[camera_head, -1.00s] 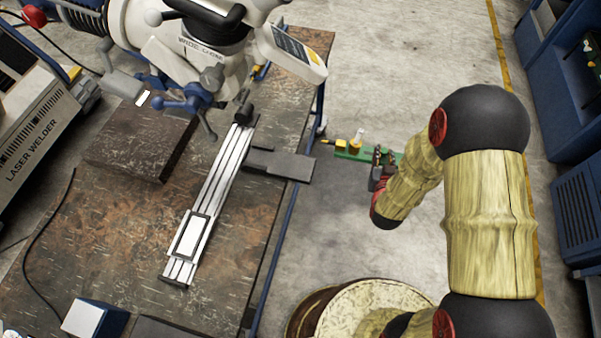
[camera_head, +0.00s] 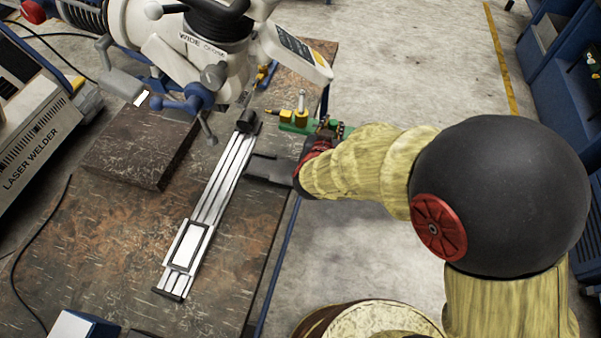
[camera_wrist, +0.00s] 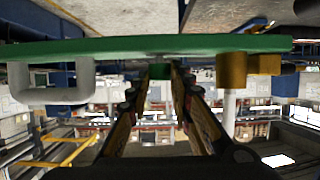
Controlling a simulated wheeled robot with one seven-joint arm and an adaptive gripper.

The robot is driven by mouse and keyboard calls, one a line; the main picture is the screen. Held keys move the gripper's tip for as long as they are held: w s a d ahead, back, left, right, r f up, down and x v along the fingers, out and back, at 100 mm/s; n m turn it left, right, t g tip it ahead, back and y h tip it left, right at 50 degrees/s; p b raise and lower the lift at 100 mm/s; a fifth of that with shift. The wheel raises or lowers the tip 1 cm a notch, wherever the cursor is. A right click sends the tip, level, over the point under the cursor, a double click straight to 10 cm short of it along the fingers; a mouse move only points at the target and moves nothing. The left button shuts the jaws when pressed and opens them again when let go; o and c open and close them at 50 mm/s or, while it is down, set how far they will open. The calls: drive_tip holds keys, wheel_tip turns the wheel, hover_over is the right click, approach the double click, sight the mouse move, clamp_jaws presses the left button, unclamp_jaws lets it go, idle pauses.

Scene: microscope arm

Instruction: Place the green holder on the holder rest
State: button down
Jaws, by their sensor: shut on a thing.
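The green holder (camera_head: 293,128) is a flat bar with brass fittings and an upright silver pin. My gripper (camera_head: 325,132) is shut on it near its right part. The holder is near the table's right edge, below the microscope's white control arm in the picture. In the wrist view the green holder (camera_wrist: 130,47) spans the top, and my gripper's fingers (camera_wrist: 160,75) close on a green part under it. A dark flat plate (camera_head: 262,168) reaches from the silver rail past the table edge. I cannot tell whether it is the holder rest. My wrist hides its right end.
The microscope (camera_head: 215,45) stands over the table's far end. A silver rail (camera_head: 215,200) with a white-faced plate runs along the brown table (camera_head: 110,235). A dark block (camera_head: 135,150) sits to its left. Open floor (camera_head: 405,60) lies to the right.

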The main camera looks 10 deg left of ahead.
drive_tip(key=s+a+f+b, duration=0.1)
drive_tip(key=s+a+f, duration=0.1)
drive_tip(key=a+f, duration=0.1)
drive_tip(key=s+a+f+b, duration=0.2)
drive_tip(key=s+a+f, duration=0.1)
drive_tip(key=s+a+f+b, duration=0.1)
drive_tip(key=s+a+f, duration=0.2)
drive_tip(key=shift+a+b, duration=0.3)
drive_tip(key=shift+b, duration=0.05)
wheel_tip(320, 180, down, 4)
drive_tip(key=shift+r+b, duration=0.25)
drive_tip(key=shift+b, duration=0.9)
drive_tip(key=shift+r, duration=0.1)
drive_tip(key=c, duration=1.7)
unclamp_jaws()
drive_tip(key=shift+o, duration=0.6)
